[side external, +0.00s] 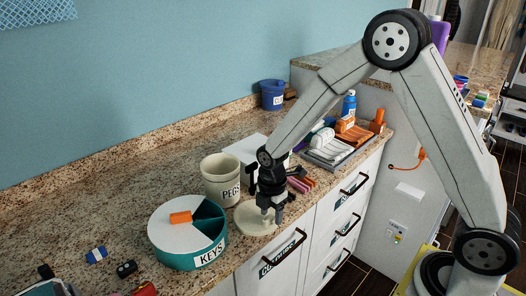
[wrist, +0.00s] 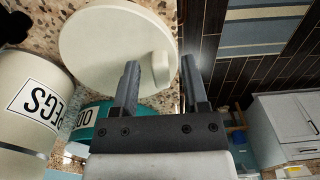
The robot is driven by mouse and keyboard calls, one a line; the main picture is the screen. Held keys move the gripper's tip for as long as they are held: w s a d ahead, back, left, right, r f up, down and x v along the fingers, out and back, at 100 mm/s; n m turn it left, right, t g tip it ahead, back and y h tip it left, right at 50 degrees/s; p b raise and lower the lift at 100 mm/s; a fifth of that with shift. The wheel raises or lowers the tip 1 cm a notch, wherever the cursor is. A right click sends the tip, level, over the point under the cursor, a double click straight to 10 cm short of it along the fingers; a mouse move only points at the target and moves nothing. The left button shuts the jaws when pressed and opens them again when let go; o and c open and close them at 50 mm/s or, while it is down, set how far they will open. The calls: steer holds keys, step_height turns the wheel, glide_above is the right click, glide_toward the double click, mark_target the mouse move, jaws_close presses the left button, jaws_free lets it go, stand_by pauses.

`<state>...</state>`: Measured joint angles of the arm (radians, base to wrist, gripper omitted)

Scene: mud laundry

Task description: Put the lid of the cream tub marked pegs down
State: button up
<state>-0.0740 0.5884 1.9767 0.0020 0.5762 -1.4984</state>
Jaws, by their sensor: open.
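The cream tub (side external: 221,181) marked PEGS stands upright and open-topped on the counter. In the wrist view the tub (wrist: 28,110) is at the left. Its round cream lid (side external: 248,222) lies on the counter in front of the tub, near the front edge. The lid (wrist: 100,45) fills the upper left of the wrist view, with its raised grip (wrist: 160,69) between the fingertips' lines. My gripper (side external: 271,214) is open at the lid's right side and hides part of it. The gripper (wrist: 160,65) holds nothing; whether a finger touches the grip I cannot tell.
A round teal box (side external: 165,252) marked KEYS, with a white top and orange piece, stands left of the lid. A white box (side external: 246,148) is behind my gripper. A grey tray (side external: 329,158) of folded cloths is further right. Drawers drop below the counter edge.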

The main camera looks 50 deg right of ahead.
step_height(320, 180, up, 12)
stand_by(0.6)
steer(key=shift+f, duration=0.1)
stand_by(0.4)
steer(key=s+d+f+m+t, duration=0.1)
steer(key=s+f+m, duration=0.1)
steer(key=s+m, duration=0.4)
steer(key=s+d+f+m+t, duration=0.1)
steer(key=s+d+f+m, duration=0.1)
steer(key=s+m, duration=0.5)
steer(key=m, duration=0.5)
steer(key=shift+f+t, duration=0.2)
steer(key=shift+t, duration=0.1)
